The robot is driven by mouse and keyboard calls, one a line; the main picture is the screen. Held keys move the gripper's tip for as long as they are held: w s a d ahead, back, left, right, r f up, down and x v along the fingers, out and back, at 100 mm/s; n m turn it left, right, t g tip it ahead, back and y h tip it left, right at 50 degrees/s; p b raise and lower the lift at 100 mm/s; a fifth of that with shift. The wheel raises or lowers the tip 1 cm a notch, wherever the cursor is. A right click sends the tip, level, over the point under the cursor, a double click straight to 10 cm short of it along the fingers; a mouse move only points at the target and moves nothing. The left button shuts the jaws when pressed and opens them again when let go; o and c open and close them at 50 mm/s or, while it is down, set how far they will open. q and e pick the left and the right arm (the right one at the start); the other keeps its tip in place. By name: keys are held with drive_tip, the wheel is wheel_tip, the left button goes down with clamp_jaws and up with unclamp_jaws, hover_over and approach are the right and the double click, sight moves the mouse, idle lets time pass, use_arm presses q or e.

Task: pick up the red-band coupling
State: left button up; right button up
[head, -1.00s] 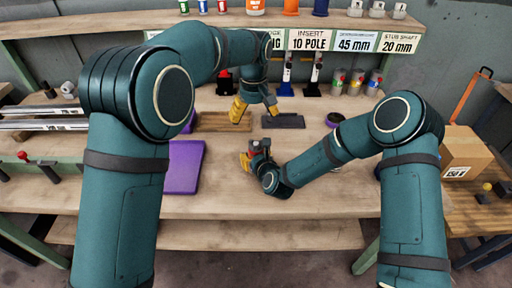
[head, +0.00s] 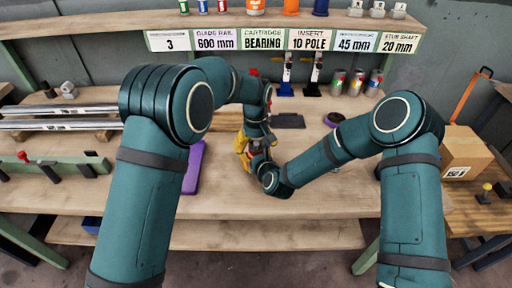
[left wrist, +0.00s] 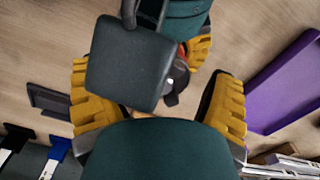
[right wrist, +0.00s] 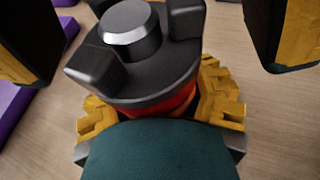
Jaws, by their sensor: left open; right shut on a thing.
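The red-band coupling (right wrist: 155,60) is a dark body with raised lugs, a grey metal hub and a red band. My right gripper (right wrist: 160,108) is shut on it around the band and holds it above the bench. In the head view my left gripper (head: 243,150) is beside it, partly hidden behind my arm. In the right wrist view the left gripper's open fingers are apart on either side of the coupling. Contact cannot be told.
Behind are a dark flat tray (head: 288,121), upright tools on blue and black bases, and several banded cylinders (head: 356,83). Metal rails lie at left and a cardboard box (head: 462,153) at right. The front right of the bench is clear.

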use_arm(q)
drive_tip(key=shift+f, duration=0.1)
use_arm(e)
drive_tip(key=shift+r, duration=0.1)
use_arm(q)
drive_tip(key=c, duration=1.4)
wheel_tip(320, 180, up, 10)
drive_tip(key=shift+r, duration=0.1)
use_arm(e)
drive_tip(key=o, duration=1.5)
